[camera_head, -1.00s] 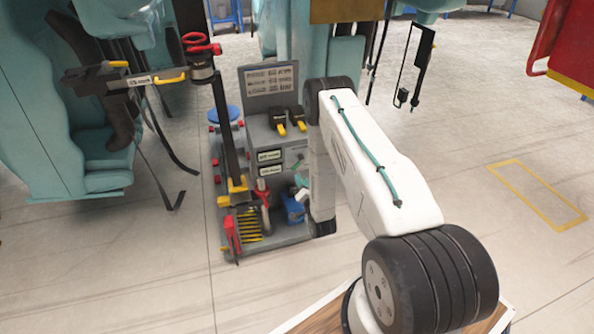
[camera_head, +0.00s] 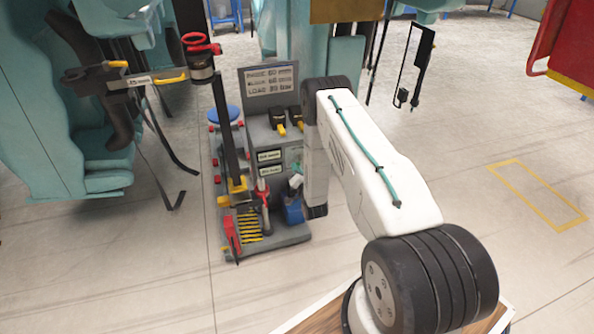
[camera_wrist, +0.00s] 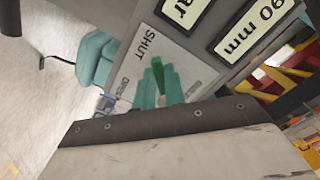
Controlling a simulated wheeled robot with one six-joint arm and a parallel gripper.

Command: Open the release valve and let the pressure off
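A grey console (camera_head: 265,130) stands on the floor left of my arm. In the wrist view, its tilted plate (camera_wrist: 143,52) reads "SHUT", with more lettering partly hidden. A dark green handle-like piece (camera_wrist: 157,72) stands in front of this plate; it may be the valve lever. Teal finger-like parts of my gripper (camera_wrist: 162,92) surround its lower end. I cannot tell whether they grip it. My wrist hides much of this area in the head view. A blue part (camera_head: 293,212) sits low on the console beside my wrist.
A lit screen (camera_head: 270,80) tops the console. A black post (camera_head: 226,125) with a red ring (camera_head: 197,43) rises at its left. Teal seats (camera_head: 35,120) with hanging straps (camera_head: 165,145) are further left. Open floor (camera_head: 440,190) lies to the right.

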